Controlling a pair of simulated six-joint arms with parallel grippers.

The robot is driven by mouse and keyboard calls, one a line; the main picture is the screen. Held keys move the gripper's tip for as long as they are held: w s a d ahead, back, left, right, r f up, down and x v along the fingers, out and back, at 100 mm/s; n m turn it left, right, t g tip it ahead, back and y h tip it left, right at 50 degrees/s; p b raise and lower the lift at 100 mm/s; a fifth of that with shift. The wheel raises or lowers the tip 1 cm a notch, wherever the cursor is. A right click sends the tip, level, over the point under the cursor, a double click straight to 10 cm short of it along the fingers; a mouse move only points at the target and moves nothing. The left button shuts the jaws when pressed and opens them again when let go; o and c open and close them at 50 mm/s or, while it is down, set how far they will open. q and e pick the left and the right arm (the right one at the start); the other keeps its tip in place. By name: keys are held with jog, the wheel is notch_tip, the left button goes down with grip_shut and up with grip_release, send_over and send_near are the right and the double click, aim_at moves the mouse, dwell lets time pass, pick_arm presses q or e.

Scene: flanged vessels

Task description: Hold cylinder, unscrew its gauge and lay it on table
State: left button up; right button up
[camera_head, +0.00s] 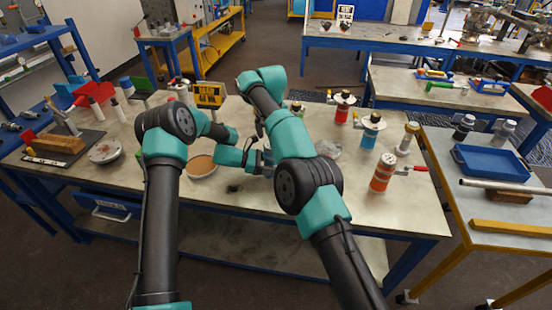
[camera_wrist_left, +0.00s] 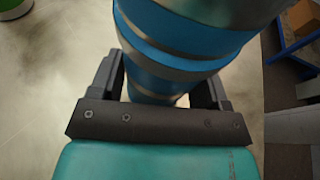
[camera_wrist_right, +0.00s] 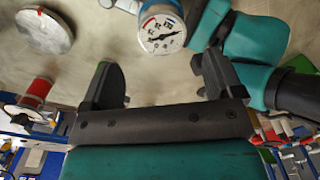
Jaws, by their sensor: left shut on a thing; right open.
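My left gripper (camera_wrist_left: 160,85) is shut around a blue cylinder (camera_wrist_left: 180,35) with silvery bands, which fills the middle of the left wrist view. In the head view this gripper (camera_head: 262,160) is low over the table, partly hidden behind my right arm. The gauge (camera_wrist_right: 162,30) has a white dial with a black needle and red and blue markings. It shows beyond my right gripper (camera_wrist_right: 155,78), which is open and empty, with the gauge past its fingertips and apart from them. The join between gauge and cylinder is not visible. My right gripper is hidden in the head view.
On the table (camera_head: 300,215), a blue vessel (camera_head: 372,131) and an orange vessel (camera_head: 383,172) stand at the right. A tan-topped disc (camera_head: 201,166) lies left of my left gripper. A yellow sign (camera_head: 209,94) stands behind. Some bare tabletop shows at the front right.

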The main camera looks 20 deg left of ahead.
jog(key=shift+s, duration=0.1)
dwell(0.3)
jog(key=shift+f, duration=3.5)
